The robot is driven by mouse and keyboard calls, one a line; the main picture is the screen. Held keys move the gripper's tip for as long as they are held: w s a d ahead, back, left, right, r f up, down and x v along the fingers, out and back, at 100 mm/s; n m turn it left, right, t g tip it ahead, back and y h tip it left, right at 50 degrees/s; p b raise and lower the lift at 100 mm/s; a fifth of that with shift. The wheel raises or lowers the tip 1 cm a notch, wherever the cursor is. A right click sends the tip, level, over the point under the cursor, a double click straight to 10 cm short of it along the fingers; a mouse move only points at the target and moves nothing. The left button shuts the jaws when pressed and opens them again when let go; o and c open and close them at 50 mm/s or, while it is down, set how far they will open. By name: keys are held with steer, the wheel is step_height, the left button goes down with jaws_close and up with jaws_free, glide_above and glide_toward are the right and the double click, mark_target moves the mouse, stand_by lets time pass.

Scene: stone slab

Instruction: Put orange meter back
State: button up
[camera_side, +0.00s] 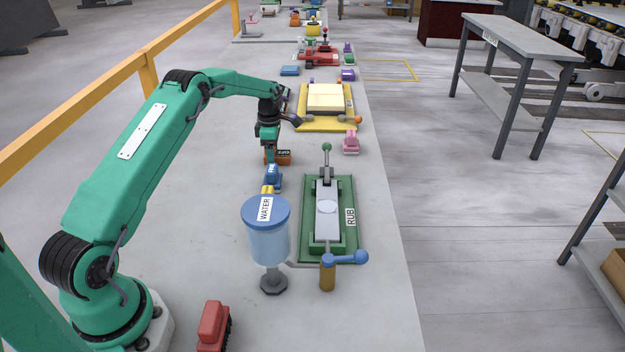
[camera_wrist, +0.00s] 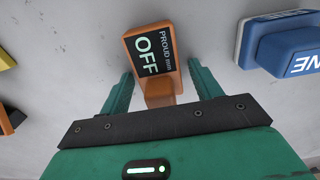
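The orange meter (camera_side: 285,158) sits on the grey slab, partly hidden behind my gripper (camera_side: 270,155) in the side view. In the wrist view the orange meter (camera_wrist: 152,55) shows a dark display reading "PROUD mm OFF". My two green fingers (camera_wrist: 160,72) stand apart on either side of its near end, with a visible gap at each side. The gripper is open and holds nothing. Whether the fingertips touch the slab cannot be told.
A blue block (camera_side: 273,177) stands just in front of the meter; a blue labelled block (camera_wrist: 285,45) is right in the wrist view. A green fixture (camera_side: 345,235), a WATER jar (camera_side: 268,240) and a pink block (camera_side: 351,143) stand nearby. A yellow-based fixture (camera_side: 325,122) is behind.

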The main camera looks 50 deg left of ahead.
stand_by(0.3)
step_height(320, 180, up, 12)
steer(key=shift+f, duration=0.1)
steer(key=shift+r, duration=0.3)
stand_by(0.4)
stand_by(0.5)
